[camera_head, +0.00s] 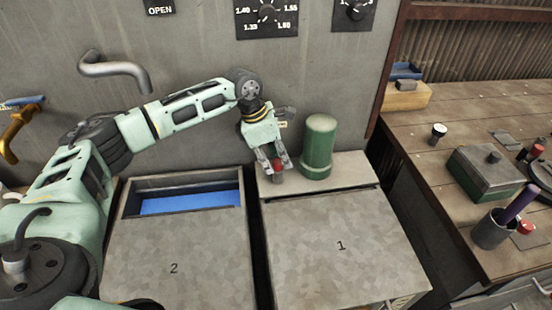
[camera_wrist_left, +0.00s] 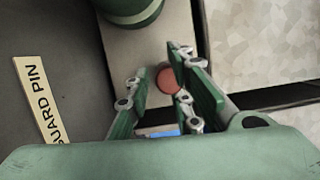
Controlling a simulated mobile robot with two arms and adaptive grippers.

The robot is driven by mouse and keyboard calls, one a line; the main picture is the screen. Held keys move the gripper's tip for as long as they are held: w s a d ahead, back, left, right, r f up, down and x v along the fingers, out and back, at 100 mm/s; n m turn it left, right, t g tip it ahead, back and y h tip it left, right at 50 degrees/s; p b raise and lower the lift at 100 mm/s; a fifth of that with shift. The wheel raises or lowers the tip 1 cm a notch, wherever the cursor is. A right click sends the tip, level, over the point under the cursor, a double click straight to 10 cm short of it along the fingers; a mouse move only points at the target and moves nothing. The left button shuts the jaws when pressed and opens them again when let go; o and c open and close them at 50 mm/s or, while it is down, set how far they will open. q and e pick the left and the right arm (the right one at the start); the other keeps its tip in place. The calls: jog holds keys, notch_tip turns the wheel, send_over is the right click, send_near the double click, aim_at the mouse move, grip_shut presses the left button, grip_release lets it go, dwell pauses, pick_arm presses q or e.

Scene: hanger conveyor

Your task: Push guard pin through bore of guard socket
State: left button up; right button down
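A small red round head (camera_head: 278,164) shows at the fingertips of my left gripper (camera_head: 276,170), low by the wall behind box 1. In the left wrist view the red head (camera_wrist_left: 169,80) lies between the two fingers of the gripper (camera_wrist_left: 163,80). The right finger overlaps its edge, and a gap shows on the left finger's side. The fingers stand apart. A label (camera_wrist_left: 41,105) reading "GUARD PIN", its first letter cut off, is beside the left finger. The pin's shaft is hidden, and I cannot make out a guard socket or bore. My right gripper is out of view.
A green cylinder (camera_head: 319,146) stands close to the right of the gripper on the ledge (camera_head: 349,168) behind box 1 (camera_head: 330,245). Box 2 (camera_head: 180,265) has an open blue compartment (camera_head: 190,202). A pipe handle (camera_head: 113,68) sticks out of the wall. A workbench (camera_head: 450,215) is right.

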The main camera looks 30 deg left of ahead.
pick_arm(q)
jog(key=o, duration=0.5)
jog(key=shift+o, duration=0.2)
jog(key=v, duration=1.2)
jog(key=shift+d, duration=0.15)
